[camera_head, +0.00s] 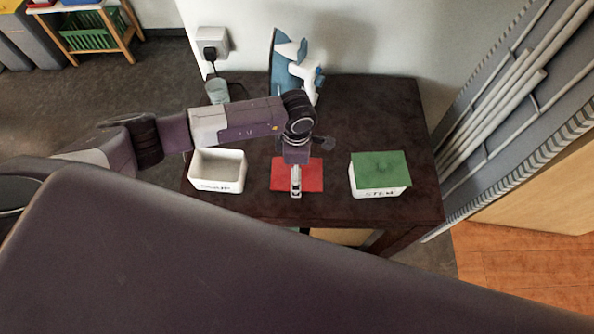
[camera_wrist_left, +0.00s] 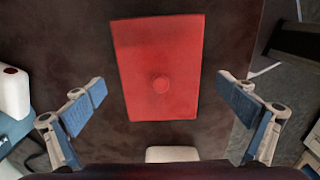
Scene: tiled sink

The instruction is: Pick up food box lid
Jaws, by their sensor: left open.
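A flat red lid (camera_head: 311,175) lies on the dark table between two white boxes. In the left wrist view the red lid (camera_wrist_left: 158,66) shows whole, with a small round knob near its middle. My left gripper (camera_head: 296,190) is above the red lid in the head view and points down at it. In the left wrist view my left gripper (camera_wrist_left: 160,105) is open and empty, with one finger on each side of the lid and apart from it. A white open box (camera_head: 218,169) stands left of the lid. A white box with a green lid (camera_head: 380,167) stands right. My right gripper is not in view.
A blue and white iron (camera_head: 296,68) stands upright at the back of the dark table (camera_head: 385,105). A cup (camera_head: 217,91) stands at the back left edge by a wall socket (camera_head: 212,42). A grey rack with pipes (camera_head: 520,85) is on the right.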

